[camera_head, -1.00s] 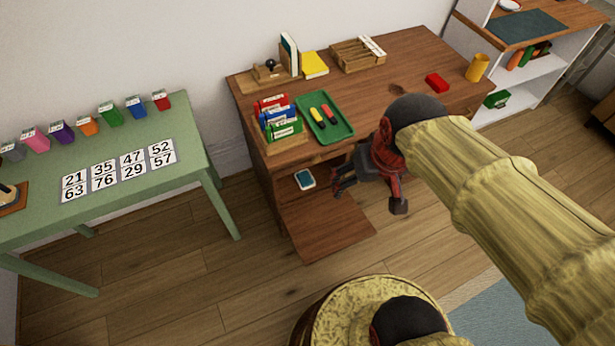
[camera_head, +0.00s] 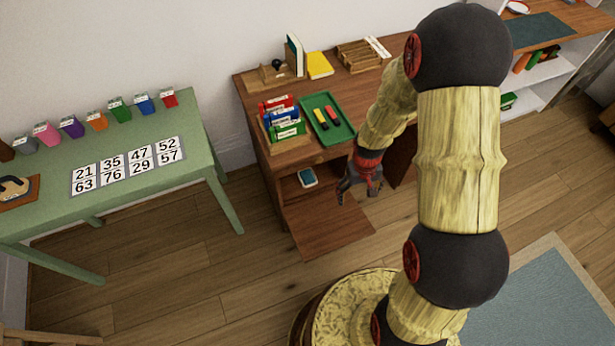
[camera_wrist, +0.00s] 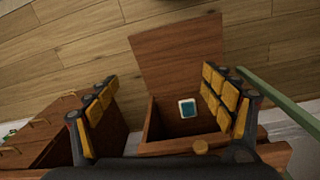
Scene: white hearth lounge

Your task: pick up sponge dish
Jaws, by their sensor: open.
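The sponge dish (camera_head: 307,177) is a small white dish with a blue-teal top. It lies inside the open compartment of the brown desk (camera_head: 262,92), behind a door folded down flat (camera_head: 325,226). In the wrist view the dish (camera_wrist: 187,108) shows between the fingers, nearer the right one, on the compartment floor. My gripper (camera_head: 357,190) is open and empty. It is in front of the compartment and to the right of the dish, apart from it. In the wrist view both padded fingers of my gripper (camera_wrist: 162,112) are spread wide.
The desk top bears a green tray (camera_head: 327,119) with markers, a file box (camera_head: 283,125) and a yellow book (camera_head: 319,65). A green table (camera_head: 110,212) with number cards stands at the left. Wooden floor is free between table and desk.

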